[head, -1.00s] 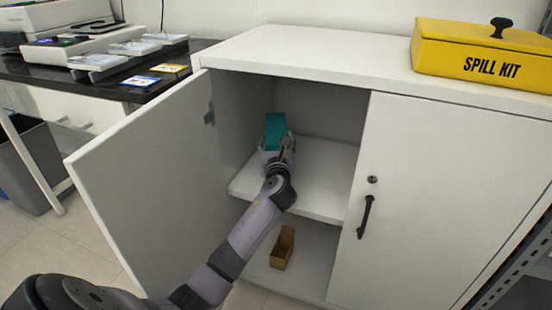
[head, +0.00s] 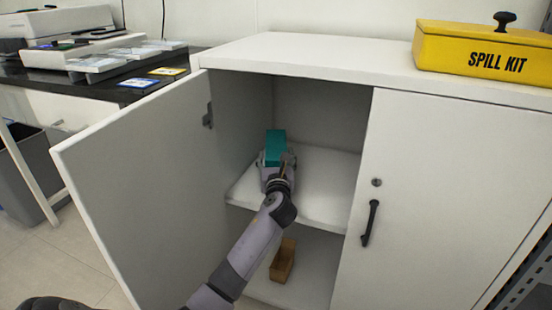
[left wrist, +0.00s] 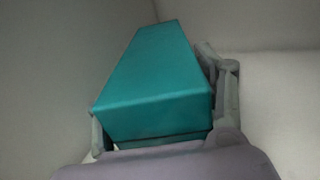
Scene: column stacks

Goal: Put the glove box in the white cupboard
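The glove box is a teal box (head: 275,147), inside the white cupboard (head: 310,52) just above the upper shelf (head: 322,200). I cannot tell whether its underside touches the shelf. My left gripper (head: 275,160) reaches in through the open left door and is shut around the near part of the box. In the left wrist view the teal box (left wrist: 160,85) fills the middle, with a finger of my left gripper (left wrist: 155,118) on each side. My right gripper is in no view.
The left cupboard door (head: 150,180) stands wide open; the right door (head: 440,190) is shut. A small brown open box (head: 283,262) sits on the lower shelf. A yellow spill kit (head: 480,50) stands on top. A black table (head: 60,80) with trays is at left.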

